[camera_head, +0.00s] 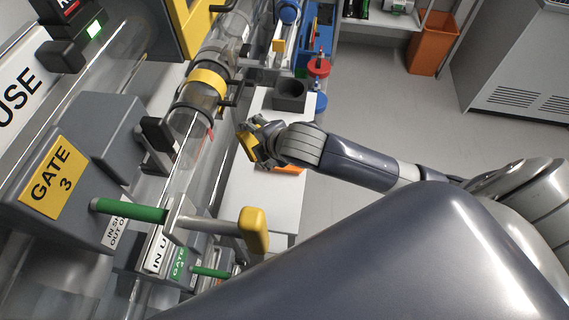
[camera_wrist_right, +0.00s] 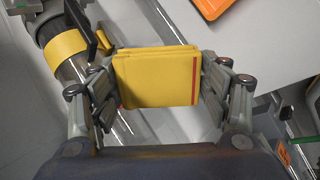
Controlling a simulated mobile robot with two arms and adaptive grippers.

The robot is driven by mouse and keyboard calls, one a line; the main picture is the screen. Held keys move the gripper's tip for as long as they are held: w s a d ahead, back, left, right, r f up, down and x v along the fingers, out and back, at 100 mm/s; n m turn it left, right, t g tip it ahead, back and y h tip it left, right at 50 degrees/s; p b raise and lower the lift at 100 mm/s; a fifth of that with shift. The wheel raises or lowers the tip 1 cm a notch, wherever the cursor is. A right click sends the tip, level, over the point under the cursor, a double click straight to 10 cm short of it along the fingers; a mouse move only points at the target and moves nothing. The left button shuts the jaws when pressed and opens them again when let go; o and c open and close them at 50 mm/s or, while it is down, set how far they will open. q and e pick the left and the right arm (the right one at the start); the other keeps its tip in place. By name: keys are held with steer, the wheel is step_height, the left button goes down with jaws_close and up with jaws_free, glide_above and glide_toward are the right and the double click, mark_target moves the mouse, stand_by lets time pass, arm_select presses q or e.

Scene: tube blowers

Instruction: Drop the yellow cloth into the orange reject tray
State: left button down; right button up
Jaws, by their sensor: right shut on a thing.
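The yellow cloth (camera_wrist_right: 157,80) is a folded block with a red stripe near one edge. My right gripper (camera_wrist_right: 158,85) is shut on it, with a finger on each side in the right wrist view. In the head view the right gripper (camera_head: 256,142) holds the cloth (camera_head: 246,143) above the white bench beside the clear tube. An orange tray (camera_wrist_right: 213,6) lies on the white surface at the top of the wrist view, apart from the cloth. In the head view only an orange edge (camera_head: 289,170) shows below the gripper. My left gripper is not in view.
The clear tube (camera_head: 200,115) with a yellow band runs along the left of the bench. A grey open box (camera_head: 289,96) stands on the bench beyond my gripper. The yellow-ended lever (camera_head: 254,230) juts out nearer. An orange bin (camera_head: 433,45) stands on the floor at back right.

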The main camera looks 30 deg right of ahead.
steer(key=s+d+f+g+h+b, duration=0.1)
steer(key=s+d+f+g+b, duration=0.75)
steer(key=d+f, duration=0.4)
arm_select(q)
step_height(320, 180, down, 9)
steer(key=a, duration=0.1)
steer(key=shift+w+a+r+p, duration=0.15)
steer(key=shift+p, duration=0.3)
arm_select(e)
steer(key=shift+w+a+f, duration=0.3)
steer(key=shift+w+f, duration=0.5)
steer(key=shift+w, duration=1.75)
steer(key=shift+w+a+f, duration=0.25)
steer(key=shift+w+f, duration=0.5)
steer(key=shift+w, duration=1.85)
steer(key=shift+w+a+f, duration=0.3)
steer(key=shift+w+f, duration=0.5)
steer(key=shift+w, duration=1.75)
steer(key=shift+f, duration=0.1)
steer(key=shift+f, duration=0.5)
steer(key=o, duration=0.9)
steer(key=shift+o, duration=0.2)
